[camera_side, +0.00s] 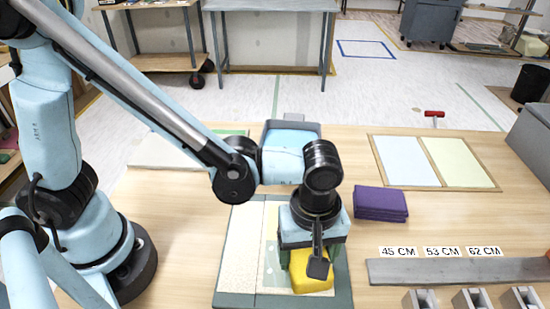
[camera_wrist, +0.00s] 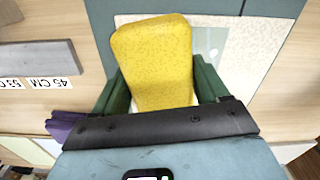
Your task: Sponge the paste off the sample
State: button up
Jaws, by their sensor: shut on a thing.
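My gripper (camera_side: 312,267) is shut on a yellow sponge (camera_side: 309,276), low over the right part of the sample (camera_side: 243,250). The sample is a cream speckled sheet on a dark green board (camera_side: 228,300). In the wrist view the sponge (camera_wrist: 155,65) sits between the green fingers of my gripper (camera_wrist: 160,85). A pale, glossy patch (camera_wrist: 209,45) shows on the sample (camera_wrist: 262,45) beside the sponge. I cannot tell whether the sponge touches the sheet; the gripper and sponge hide part of it.
A folded purple cloth (camera_side: 381,203) lies right of the board. A framed panel with two pale sheets (camera_side: 407,162) lies behind it. A grey straightedge (camera_side: 455,271), length labels (camera_side: 441,252) and grey slotted blocks (camera_side: 475,299) are at front right.

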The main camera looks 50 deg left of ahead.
jog(key=shift+w+d, duration=1.25)
notch_tip(320, 180, up, 8)
jog(key=shift+s+a+r, duration=0.1)
jog(key=shift+r, duration=0.05)
jog(key=o, duration=0.5)
jog(key=c, duration=0.4)
